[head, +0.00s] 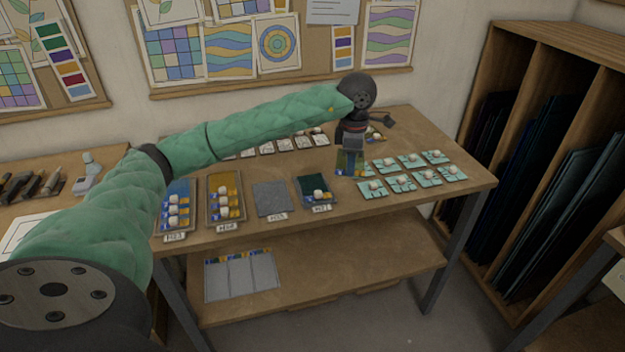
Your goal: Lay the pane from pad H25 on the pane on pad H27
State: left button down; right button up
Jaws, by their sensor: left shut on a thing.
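My left gripper (352,145) is at the back right of the workbench, pointing down. It is shut on a small pane (349,163), greenish-yellow with a bit of blue at its lower left. The held pane is right of and behind pad H27; I cannot tell its exact height above the bench. Pad H27 (332,203) bears a dark green pane (311,186) with white knob-like pieces and a blue and yellow strip at its front. The grey pad (273,200) left of it, whose label seems to read H25, is bare. My right gripper is not in view.
Two trays, blue (177,190) and amber (223,187), with white pieces stand at the left. Several teal tiles (409,182) lie right of the held pane. White tiles (284,145) lie behind my arm. A rack (540,130) of dark sheets stands at the right.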

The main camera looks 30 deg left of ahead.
pick_arm(q)
jog(key=n, duration=0.4)
jog(key=shift+s, duration=0.1)
jog(key=shift+a+f+n, duration=0.1)
jog(key=shift+a+n, duration=0.15)
jog(key=shift+n, duration=0.05)
jog(key=a, duration=0.1)
jog(key=a+f+p, duration=0.2)
jog(key=a, duration=0.1)
jog(key=shift+w+f, duration=0.1)
jog(key=shift+w, duration=0.1)
jog(key=a+f+p, duration=0.1)
jog(key=a, duration=0.1)
jog(key=a+f+p, duration=0.1)
jog(key=a+f, duration=0.1)
jog(key=a+f+p, duration=0.1)
jog(key=a, duration=0.2)
jog(key=shift+w+f, duration=0.2)
jog(key=shift+w, duration=0.2)
jog(key=shift+a+f+p, duration=0.1)
jog(key=shift+f+p, duration=1.1)
jog(key=shift+f, duration=0.9)
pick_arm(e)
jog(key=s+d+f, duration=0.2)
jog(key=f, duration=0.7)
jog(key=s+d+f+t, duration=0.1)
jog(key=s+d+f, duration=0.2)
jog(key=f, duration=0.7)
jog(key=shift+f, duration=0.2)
